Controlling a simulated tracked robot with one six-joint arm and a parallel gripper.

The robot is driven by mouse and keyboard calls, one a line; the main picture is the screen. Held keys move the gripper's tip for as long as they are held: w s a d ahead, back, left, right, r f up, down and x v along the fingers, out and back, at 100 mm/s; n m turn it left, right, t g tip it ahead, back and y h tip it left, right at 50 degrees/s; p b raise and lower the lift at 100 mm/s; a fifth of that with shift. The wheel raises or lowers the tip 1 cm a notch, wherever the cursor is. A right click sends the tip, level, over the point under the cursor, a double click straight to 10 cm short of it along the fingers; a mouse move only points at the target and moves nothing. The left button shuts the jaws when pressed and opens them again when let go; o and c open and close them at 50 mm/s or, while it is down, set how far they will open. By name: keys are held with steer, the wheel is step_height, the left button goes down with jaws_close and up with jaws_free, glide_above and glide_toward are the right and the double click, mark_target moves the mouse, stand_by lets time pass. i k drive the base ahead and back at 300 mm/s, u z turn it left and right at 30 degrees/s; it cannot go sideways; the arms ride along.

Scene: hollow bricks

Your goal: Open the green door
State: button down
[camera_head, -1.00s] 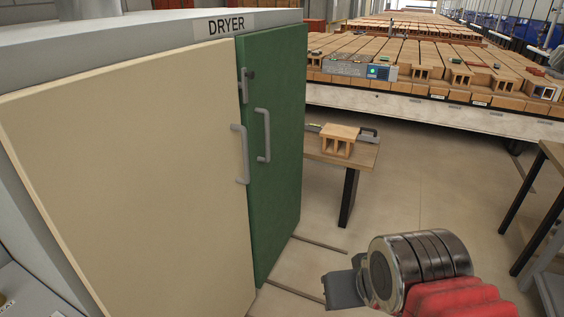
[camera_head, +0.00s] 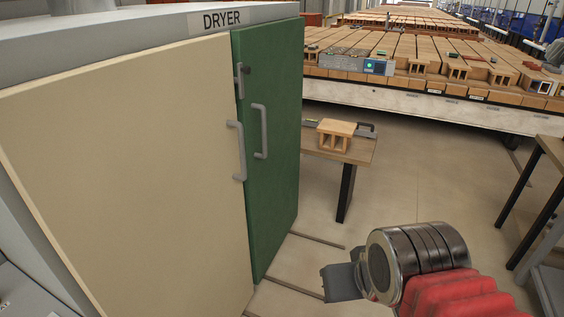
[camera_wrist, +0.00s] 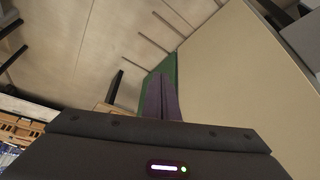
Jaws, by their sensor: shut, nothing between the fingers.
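The green door (camera_head: 277,150) is on the dryer, right of a beige door (camera_head: 130,170). It looks closed, with a grey vertical handle (camera_head: 261,131) and a small grey latch (camera_head: 240,80) near its top left edge. The beige door has its own grey handle (camera_head: 238,150). My arm is at the lower right in the head view, apart from the green door; the fingertips are not clear there. In the wrist view my gripper (camera_wrist: 161,82) is shut and empty, its fingers overlapping part of the green door (camera_wrist: 172,68) in the picture.
A small wooden table (camera_head: 358,151) with a hollow brick (camera_head: 335,134) stands behind the green door's right side. Rows of bricks (camera_head: 440,68) fill a long rack at the back. Another table (camera_head: 545,150) stands at the right. Floor (camera_head: 430,180) between them is open.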

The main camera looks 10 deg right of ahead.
mark_target(270, 112)
steer(key=k, duration=1.3)
steer(key=z, duration=0.25)
steer(key=i, duration=1.55)
steer(key=u, duration=0.4)
steer(key=i, duration=0.55)
steer(key=u, duration=0.9)
steer(key=i, duration=0.5)
steer(key=u, duration=0.3)
